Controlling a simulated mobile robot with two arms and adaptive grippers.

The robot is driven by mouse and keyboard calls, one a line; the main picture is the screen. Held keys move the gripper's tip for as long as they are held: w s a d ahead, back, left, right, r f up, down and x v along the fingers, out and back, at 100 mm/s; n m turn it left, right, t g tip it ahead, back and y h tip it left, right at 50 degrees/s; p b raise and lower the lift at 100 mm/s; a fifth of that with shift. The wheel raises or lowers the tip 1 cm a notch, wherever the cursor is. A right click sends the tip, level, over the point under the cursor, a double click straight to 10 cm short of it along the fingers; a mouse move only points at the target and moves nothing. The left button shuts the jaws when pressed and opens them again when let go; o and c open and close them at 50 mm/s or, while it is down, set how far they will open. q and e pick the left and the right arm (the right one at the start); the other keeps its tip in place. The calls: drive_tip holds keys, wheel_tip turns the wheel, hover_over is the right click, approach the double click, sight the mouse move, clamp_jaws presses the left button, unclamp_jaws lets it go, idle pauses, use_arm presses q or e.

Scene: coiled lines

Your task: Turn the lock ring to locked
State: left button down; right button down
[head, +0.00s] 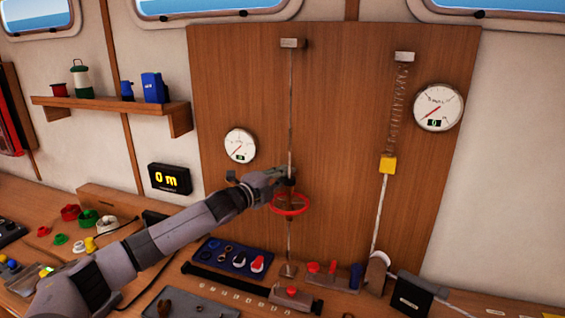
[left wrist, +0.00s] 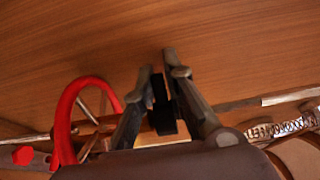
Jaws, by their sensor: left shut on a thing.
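A red handwheel (head: 291,211) sits low on a thin upright rod (head: 291,110) in front of the wooden panel. In the left wrist view the red wheel (left wrist: 66,115) curves at the left, beside my fingers. My left gripper (head: 286,179) is at the rod just above the wheel. Its fingers (left wrist: 160,80) are close together, around a small fitting on the rod that I take to be the lock ring. The fingers mostly hide this fitting, and no locked marking is readable. My right gripper is not in view.
A second line with a spring (head: 398,95) and yellow block (head: 387,164) runs down to the right. Round gauges (head: 438,107) hang on the panel and a display (head: 170,179) reads 0 m. The bench below holds a blue tray (head: 222,259) and red-handled fittings (head: 322,268).

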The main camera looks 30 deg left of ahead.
use_arm(q)
drive_tip(key=shift+d+f, duration=0.1)
drive_tip(key=shift+f, duration=0.2)
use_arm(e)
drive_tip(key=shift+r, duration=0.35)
use_arm(q)
drive_tip(key=c, duration=1.8)
unclamp_jaws()
drive_tip(key=shift+o, duration=0.6)
drive_tip(key=shift+r, duration=0.1)
drive_tip(key=shift+r, duration=0.1)
drive_tip(key=s+a, duration=0.2)
drive_tip(key=s, duration=0.9)
drive_tip(key=shift+s, duration=0.35)
